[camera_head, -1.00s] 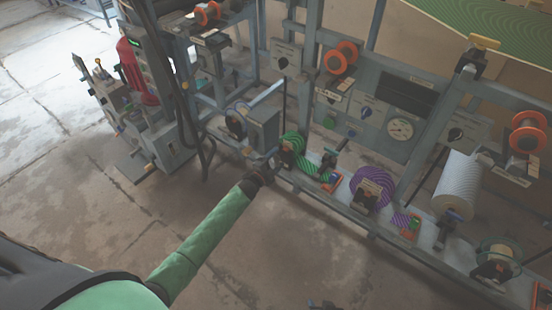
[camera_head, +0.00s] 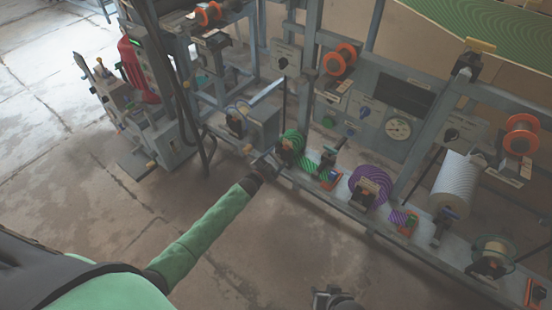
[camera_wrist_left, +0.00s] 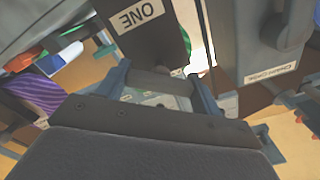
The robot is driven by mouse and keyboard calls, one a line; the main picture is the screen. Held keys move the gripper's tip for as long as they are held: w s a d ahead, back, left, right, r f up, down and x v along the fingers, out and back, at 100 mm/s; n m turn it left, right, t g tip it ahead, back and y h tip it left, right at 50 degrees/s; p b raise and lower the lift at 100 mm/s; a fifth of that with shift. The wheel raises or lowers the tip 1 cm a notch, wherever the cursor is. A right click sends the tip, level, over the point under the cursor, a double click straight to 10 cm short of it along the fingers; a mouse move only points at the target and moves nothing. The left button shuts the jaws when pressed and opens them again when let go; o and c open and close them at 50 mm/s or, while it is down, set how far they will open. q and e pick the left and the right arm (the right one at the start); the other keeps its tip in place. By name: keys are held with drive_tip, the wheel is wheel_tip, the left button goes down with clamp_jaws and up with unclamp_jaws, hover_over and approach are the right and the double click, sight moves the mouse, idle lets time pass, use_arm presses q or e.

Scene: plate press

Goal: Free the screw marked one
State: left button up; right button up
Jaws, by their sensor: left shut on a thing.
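The screw marked one shows in the left wrist view as a dark block (camera_wrist_left: 152,45) with a white label (camera_wrist_left: 138,14) reading ONE. My left gripper (camera_wrist_left: 163,92) has its blue-grey fingers on either side of a grey part at the foot of this block, and is shut on it. In the head view my left gripper (camera_head: 264,166) is small, at the front edge of the bench beside the green striped roll (camera_head: 292,143). The screw itself is hard to make out there. My right gripper (camera_head: 335,299) shows only partly at the bottom edge, apart from the bench.
A grey box (camera_head: 263,127) stands just behind my left gripper. A purple striped roll (camera_head: 370,185) and a white roll (camera_head: 456,184) are further right along the bench. A red machine part (camera_head: 131,62) stands at the left. The floor in front is clear.

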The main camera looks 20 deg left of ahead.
sight(275, 160)
drive_tip(key=shift+r, duration=0.1)
idle(0.3)
use_arm(q)
drive_tip(key=o, duration=1)
drive_tip(key=v, duration=0.8)
use_arm(e)
wheel_tip(275, 160, down, 2)
drive_tip(key=shift+f, duration=0.25)
drive_tip(key=shift+r, duration=0.25)
